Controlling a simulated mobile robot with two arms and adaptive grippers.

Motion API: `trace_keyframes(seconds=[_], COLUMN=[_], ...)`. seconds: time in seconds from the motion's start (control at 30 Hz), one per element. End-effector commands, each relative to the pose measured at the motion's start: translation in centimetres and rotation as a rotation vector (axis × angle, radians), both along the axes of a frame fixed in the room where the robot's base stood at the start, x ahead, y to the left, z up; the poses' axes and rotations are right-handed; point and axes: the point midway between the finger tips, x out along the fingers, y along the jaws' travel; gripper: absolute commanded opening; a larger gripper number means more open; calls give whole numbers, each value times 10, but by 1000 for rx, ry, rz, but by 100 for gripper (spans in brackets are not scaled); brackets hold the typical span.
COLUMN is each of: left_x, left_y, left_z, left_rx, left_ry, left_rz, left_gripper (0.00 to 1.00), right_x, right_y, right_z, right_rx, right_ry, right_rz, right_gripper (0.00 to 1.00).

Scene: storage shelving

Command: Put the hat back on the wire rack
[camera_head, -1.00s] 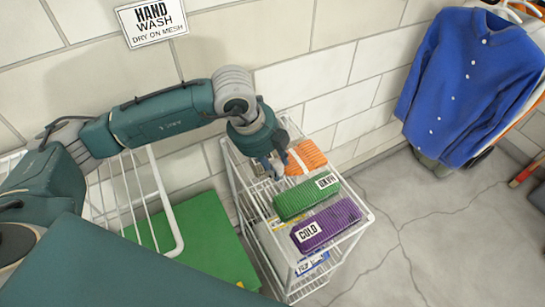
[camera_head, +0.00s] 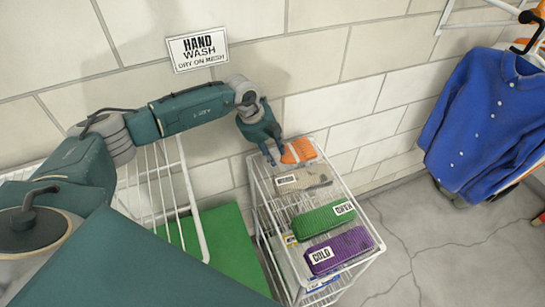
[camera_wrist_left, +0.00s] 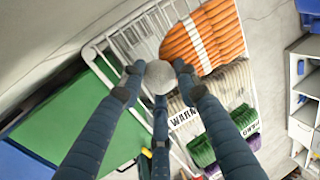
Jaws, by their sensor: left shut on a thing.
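The hat (camera_head: 299,151) looks orange and ribbed with a white stripe, at the back end of the white wire rack (camera_head: 262,222). It also shows in the left wrist view (camera_wrist_left: 204,38). My left gripper (camera_head: 270,159) is at its left side. In the left wrist view its fingers (camera_wrist_left: 158,80) are shut on a pale grey ball, which looks like the hat's pompom; where ball and hat join is hard to see. I cannot tell whether the hat touches the wires. My right gripper is not in view.
Labelled beige (camera_head: 308,179), green (camera_head: 318,221) and purple (camera_head: 340,250) knit stacks fill the rack's top in front of the hat. A white wire frame (camera_head: 190,195) and a green panel (camera_head: 232,255) stand left. A blue shirt (camera_head: 490,120) hangs right. The tiled wall is close behind.

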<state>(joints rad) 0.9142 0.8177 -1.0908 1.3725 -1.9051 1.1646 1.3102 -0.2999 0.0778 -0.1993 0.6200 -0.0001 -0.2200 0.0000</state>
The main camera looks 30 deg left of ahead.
Motion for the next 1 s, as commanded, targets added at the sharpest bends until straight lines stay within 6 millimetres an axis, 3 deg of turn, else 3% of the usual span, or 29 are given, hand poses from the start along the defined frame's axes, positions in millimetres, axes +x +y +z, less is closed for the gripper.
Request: trace_keyframes(seconds=[0.27,0.47,0.5,0.57,1.0], left_x=[-1,-1,-1,-1,-2], left_y=[0,0,0,0,3], left_z=[-32,-35,-36,-36,-25], left_rx=[0,1,1,1,1], left_ry=[4,1,2,2,-2], left_rz=[1,0,0,0,1], left_gripper=[5,5,37,49,51], right_x=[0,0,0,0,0], right_y=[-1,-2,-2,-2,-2], right_z=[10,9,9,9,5], right_rx=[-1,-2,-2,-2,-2], right_ry=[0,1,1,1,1], right_rz=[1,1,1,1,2], right_gripper=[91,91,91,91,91])
